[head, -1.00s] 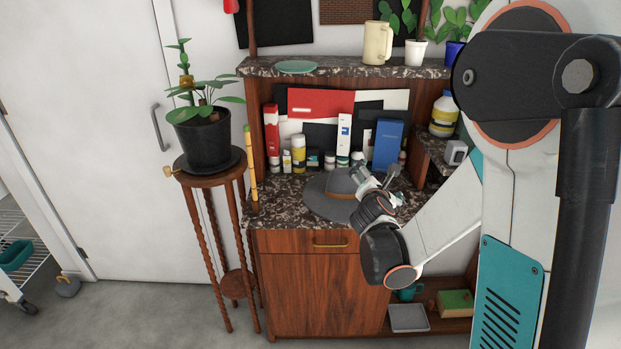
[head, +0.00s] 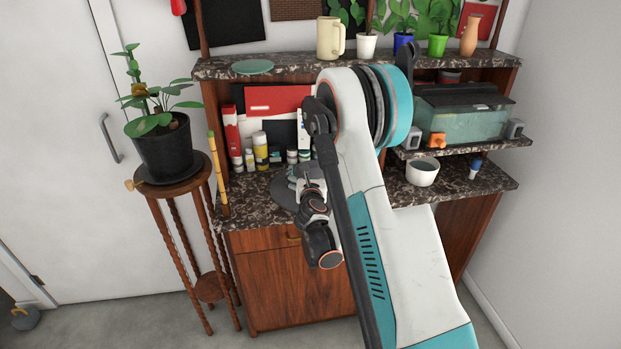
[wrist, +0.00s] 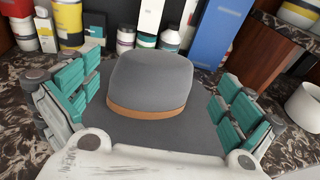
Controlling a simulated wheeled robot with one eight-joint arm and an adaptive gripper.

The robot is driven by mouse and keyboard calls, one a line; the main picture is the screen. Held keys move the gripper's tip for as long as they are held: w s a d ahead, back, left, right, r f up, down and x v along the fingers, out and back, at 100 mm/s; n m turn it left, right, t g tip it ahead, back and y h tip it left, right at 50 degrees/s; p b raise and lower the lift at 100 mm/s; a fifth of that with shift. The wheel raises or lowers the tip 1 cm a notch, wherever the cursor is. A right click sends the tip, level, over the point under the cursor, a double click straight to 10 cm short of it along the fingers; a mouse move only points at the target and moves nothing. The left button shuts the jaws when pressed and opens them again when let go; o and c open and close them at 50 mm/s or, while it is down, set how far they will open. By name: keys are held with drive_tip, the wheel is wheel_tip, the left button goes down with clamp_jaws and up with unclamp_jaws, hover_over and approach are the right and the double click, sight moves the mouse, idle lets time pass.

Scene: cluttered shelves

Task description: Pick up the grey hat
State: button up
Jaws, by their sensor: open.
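The grey hat (wrist: 152,82) with a brown band lies on the dark marbled counter, crown up, and fills the middle of the wrist view. In the head view its brim (head: 284,192) shows at the left of my gripper; the rest is hidden behind my arm. My gripper (wrist: 158,105) is open, with one teal-padded finger on each side of the hat. The fingers look apart from the crown and reach over or beside the brim; whether they touch the brim I cannot tell. In the head view my gripper (head: 305,180) is partly hidden by my own wrist.
Small bottles and jars (wrist: 125,38), a blue box (wrist: 216,30) and a yellow-labelled bottle (head: 260,150) stand behind the hat. A white bowl (wrist: 304,103) is at the right. A potted plant (head: 165,150) on a wooden stand is at the left.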

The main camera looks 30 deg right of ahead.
sight(311, 167)
drive_tip(key=shift+b+x, duration=0.9)
drive_tip(key=shift+x, duration=2.7)
drive_tip(key=shift+f, duration=0.15)
drive_tip(key=c, duration=1.1)
